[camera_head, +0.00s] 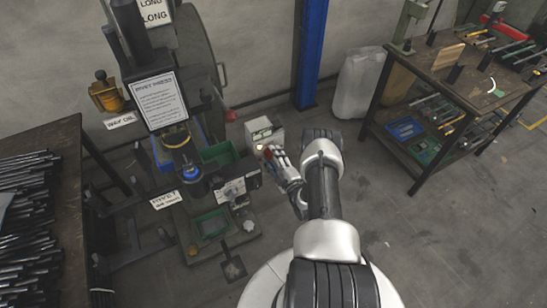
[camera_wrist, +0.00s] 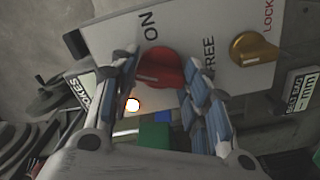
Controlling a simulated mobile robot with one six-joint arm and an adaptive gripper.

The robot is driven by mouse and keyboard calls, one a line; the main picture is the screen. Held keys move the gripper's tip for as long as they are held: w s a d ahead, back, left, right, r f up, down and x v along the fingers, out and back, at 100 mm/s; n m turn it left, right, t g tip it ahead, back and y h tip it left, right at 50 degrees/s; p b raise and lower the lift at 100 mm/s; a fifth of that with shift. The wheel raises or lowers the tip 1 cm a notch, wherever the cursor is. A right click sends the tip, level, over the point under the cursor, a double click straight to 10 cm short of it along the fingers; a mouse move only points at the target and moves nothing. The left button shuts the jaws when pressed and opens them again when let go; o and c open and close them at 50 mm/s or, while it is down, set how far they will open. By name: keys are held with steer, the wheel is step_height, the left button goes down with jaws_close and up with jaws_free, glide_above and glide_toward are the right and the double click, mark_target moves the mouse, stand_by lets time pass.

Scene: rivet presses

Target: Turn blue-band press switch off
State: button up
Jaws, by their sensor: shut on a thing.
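The switch box (camera_head: 262,131) is a pale box beside the press in the head view. Its pale panel (camera_wrist: 200,25) fills the top of the wrist view. A red knob (camera_wrist: 158,67) sits on this panel near the printed word ON. My gripper (camera_wrist: 163,82) is shut on the red knob, with one finger on each side. In the head view my gripper (camera_head: 275,160) is at the front of the box, and a bit of red shows there. The press (camera_head: 192,172) has a blue ring low on it. The knob's pointing direction is hard to tell.
A yellow knob (camera_wrist: 254,48) sits right of the red one, near FREE and LOCK lettering. A lit lamp (camera_wrist: 133,105) shows below the red knob. A table with rods (camera_head: 40,150) stands left and a workbench (camera_head: 440,75) right. Floor between is mostly clear.

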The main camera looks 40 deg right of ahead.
steer(key=n, duration=0.5)
steer(key=shift+n, duration=0.3)
stand_by(0.4)
steer(key=o, duration=1.1)
steer(key=shift+c, duration=0.2)
steer(key=v, duration=1.2)
steer(key=shift+s, duration=0.1)
